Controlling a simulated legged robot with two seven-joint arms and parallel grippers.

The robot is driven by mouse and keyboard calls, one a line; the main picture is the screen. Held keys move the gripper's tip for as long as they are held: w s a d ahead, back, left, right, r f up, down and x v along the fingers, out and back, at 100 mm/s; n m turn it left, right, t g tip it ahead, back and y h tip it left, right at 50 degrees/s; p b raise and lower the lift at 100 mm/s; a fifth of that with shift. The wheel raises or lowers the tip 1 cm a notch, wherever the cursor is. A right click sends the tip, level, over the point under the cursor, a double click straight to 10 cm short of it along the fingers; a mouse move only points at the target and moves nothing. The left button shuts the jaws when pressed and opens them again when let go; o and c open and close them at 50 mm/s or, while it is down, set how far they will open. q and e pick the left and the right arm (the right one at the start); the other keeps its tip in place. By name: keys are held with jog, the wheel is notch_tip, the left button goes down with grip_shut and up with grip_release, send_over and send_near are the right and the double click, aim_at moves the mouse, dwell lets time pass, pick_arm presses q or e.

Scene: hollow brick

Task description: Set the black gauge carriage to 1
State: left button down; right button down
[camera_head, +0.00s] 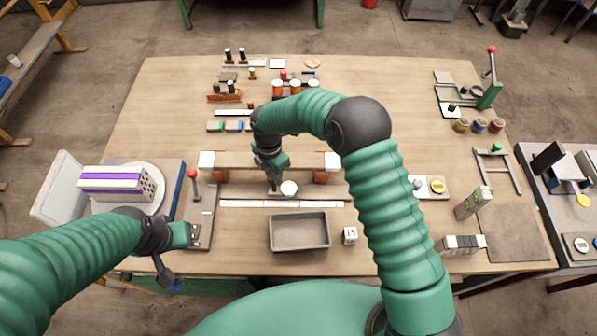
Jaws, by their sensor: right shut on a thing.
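My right gripper (274,187) reaches down at the middle of the table and is shut on a small dark part, which I take to be the black gauge carriage. The jaws hide most of it. A round white disc (289,188) sits just right of the jaws. A long white strip (282,204) lies in front of it, its markings too small to read. My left gripper (190,235) is low at the left, near a base plate with a red-knobbed lever (193,178). Its fingers are too small and dark to tell whether they are open.
A grey tray (300,247) and a small white numbered block (350,235) stand in front of the strip. A wooden frame with white-topped posts (332,161) stands behind the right gripper. A striped box (117,184) is at the left. Several small fixtures line the back and right.

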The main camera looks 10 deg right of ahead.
pick_arm(q)
jog(key=shift+w+d+f, duration=0.2)
jog(key=shift+w+f, duration=0.05)
jog(key=shift+w, duration=0.15)
pick_arm(e)
jog(key=shift+w+a+f, duration=0.1)
jog(key=shift+w+a, duration=0.05)
jog(key=shift+a, duration=0.85)
jog(key=shift+w+a, duration=0.15)
jog(key=shift+a, duration=0.8)
jog(key=c, duration=1.4)
grip_release()
jog(key=o, duration=0.3)
pick_arm(q)
jog(key=shift+s+a, duration=0.15)
jog(key=shift+s, duration=0.05)
pick_arm(e)
jog(key=shift+o, duration=0.2)
jog(key=shift+a, duration=0.1)
pick_arm(q)
jog(key=shift+b+x, duration=0.8)
jog(key=shift+b, duration=0.15)
pick_arm(e)
notch_tip(320, 180, up, 17)
